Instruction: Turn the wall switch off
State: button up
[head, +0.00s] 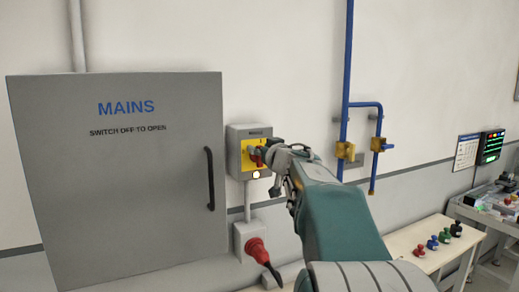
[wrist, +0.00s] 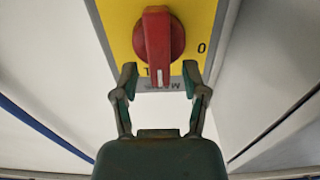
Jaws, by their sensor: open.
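The wall switch (head: 236,160) is a grey box with a yellow plate, right of the mains cabinet. Its red rotary knob (wrist: 157,35) shows in the wrist view with its handle pointing down the picture, a white mark at the lower end. A "0" is printed to the right on the yellow plate (wrist: 200,22); the lettering appears upside down there. My gripper (wrist: 159,73) is open, one finger on each side of the knob's lower end. I cannot tell whether the fingers touch it. In the head view my gripper (head: 270,155) partly hides the knob.
The grey mains cabinet (head: 110,200) with a black handle (head: 210,178) stands left of the switch. A red plug (head: 256,250) sits in a socket below it. Blue pipes with yellow valves (head: 345,151) are to the right.

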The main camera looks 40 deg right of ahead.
aim_at(247, 158)
grip_shut()
jog(key=shift+a+f+n, duration=0.1)
jog(key=shift+n, duration=0.2)
jog(key=n, duration=0.4)
jog(key=a+f+n, duration=0.1)
jog(key=n, duration=0.4)
jog(key=a+f+n, duration=0.1)
jog(key=n, duration=0.3)
jog(key=shift+w+a, duration=0.15)
jog(key=shift+w, duration=0.1)
jog(key=shift+a+f+n, duration=0.1)
jog(key=shift+f+n, duration=0.1)
jog(key=shift+n, duration=0.85)
jog(key=shift+f+n, duration=0.15)
jog(key=shift+n, duration=0.9)
jog(key=shift+f, duration=0.1)
